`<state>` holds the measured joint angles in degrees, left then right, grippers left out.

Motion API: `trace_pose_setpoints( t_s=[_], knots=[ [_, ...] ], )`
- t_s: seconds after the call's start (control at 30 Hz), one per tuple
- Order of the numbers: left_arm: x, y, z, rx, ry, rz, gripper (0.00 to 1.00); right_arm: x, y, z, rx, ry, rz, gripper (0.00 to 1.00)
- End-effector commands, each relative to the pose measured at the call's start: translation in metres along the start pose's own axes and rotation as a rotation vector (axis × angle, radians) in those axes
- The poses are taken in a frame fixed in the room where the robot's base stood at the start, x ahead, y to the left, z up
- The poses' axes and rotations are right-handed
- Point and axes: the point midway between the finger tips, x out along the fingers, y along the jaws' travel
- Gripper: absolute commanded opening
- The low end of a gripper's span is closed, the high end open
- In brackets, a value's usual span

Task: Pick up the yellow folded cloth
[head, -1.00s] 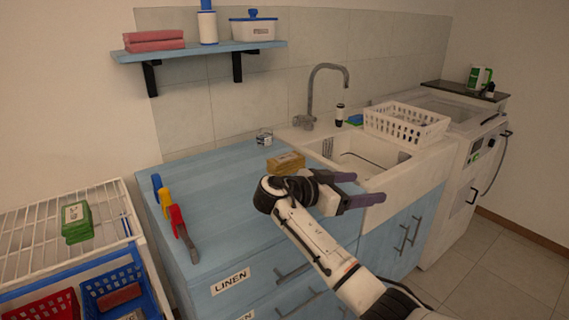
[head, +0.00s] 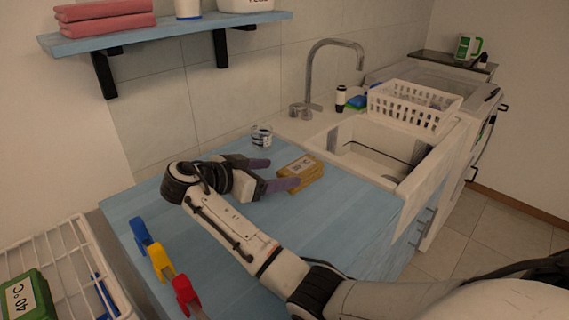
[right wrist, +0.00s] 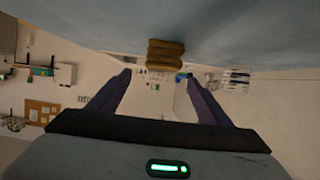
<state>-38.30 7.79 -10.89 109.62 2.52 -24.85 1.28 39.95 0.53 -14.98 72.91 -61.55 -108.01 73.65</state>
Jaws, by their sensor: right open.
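The yellow folded cloth (head: 300,174) lies on the blue counter beside the sink, with a white label on its top. It also shows in the right wrist view (right wrist: 165,55), ahead of and roughly between the fingertips. My right gripper (head: 279,172) is open and empty, low over the counter just left of the cloth, with its fingers pointing toward it. In the right wrist view its two fingers (right wrist: 156,75) are spread wide. I cannot tell whether a finger touches the cloth. My left gripper is not in view.
A small glass jar (head: 262,136) stands behind the cloth. The sink (head: 375,150) and a white basket (head: 413,105) are to the right. Blue, yellow and red clips (head: 160,262) stand at the counter's left edge. A shelf (head: 170,32) hangs above. The counter's front right is clear.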

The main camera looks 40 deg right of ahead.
Motion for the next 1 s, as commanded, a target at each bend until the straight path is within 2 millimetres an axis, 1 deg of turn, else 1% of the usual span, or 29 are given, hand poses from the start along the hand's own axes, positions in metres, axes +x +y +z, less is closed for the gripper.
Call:
trace_pose_setpoints(
  t_s=[0.03,0.17,0.3,0.53,0.67,0.73,0.83,1.0],
  knots=[
    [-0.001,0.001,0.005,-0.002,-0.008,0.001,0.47,0.003,0.000,0.000,0.000,0.001,0.001,0.72],
    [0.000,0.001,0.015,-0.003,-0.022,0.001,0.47,0.017,0.001,0.001,0.000,0.002,0.003,0.72],
    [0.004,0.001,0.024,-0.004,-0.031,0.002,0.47,0.039,0.000,0.001,0.000,0.003,0.002,0.72],
    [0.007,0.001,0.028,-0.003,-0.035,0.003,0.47,0.064,-0.001,-0.003,0.001,0.003,0.002,0.72],
    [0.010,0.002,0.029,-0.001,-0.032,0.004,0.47,0.084,-0.003,-0.008,0.002,0.003,0.004,0.72],
    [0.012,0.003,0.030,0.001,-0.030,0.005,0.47,0.094,-0.003,-0.006,0.000,0.002,0.002,0.72],
    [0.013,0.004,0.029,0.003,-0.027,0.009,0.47,0.102,-0.003,-0.007,0.000,0.001,0.002,0.72],
    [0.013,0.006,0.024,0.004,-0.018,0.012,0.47,0.103,-0.004,-0.007,0.000,0.000,0.000,0.72]
  ],
)
